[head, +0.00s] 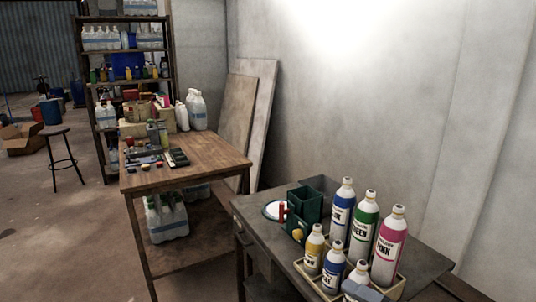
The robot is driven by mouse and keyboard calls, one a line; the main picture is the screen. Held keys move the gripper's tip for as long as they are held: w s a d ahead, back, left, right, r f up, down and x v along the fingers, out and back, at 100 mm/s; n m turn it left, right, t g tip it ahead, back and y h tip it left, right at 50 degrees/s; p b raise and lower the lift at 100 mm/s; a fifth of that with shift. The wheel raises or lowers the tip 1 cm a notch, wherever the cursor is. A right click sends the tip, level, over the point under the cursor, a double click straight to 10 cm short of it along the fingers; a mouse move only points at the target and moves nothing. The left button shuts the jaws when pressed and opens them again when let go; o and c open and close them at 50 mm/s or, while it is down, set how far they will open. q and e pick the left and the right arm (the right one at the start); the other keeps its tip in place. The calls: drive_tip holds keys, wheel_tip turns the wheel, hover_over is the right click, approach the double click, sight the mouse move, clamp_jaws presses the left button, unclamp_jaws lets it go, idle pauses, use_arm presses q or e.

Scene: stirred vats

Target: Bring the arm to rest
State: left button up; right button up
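Neither of my arms nor grippers can be made out in the head view. On the near grey table (262,222), a shallow wooden tray (398,288) holds several bottles. Tall ones are a blue-labelled bottle (341,212), a green-labelled bottle (363,229) and a pink-labelled bottle (389,247). In front stand a small yellow bottle (313,252) and a small blue bottle (333,268). A grey-blue shape at the bottom edge is partly cut off and unclear.
A wooden table (205,152) with small items stands further back left. Behind are a loaded shelf rack (125,50), leaning boards (250,110), a stool (54,133) and a cardboard box (22,140). Left floor is open.

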drive_tip(key=s+f+m+g+h+b, duration=0.1)
drive_tip(key=s+f+m+h, duration=0.4)
drive_tip(key=f+m, duration=0.5)
drive_tip(key=s+f+m+h+b, duration=0.3)
drive_tip(key=s+f+m+h, duration=0.3)
drive_tip(key=s+f+m, duration=0.4)
drive_tip(key=m, duration=0.5)
drive_tip(key=shift+s+g, duration=0.3)
drive_tip(key=shift+g, duration=0.1)
drive_tip(key=shift+c, duration=0.3)
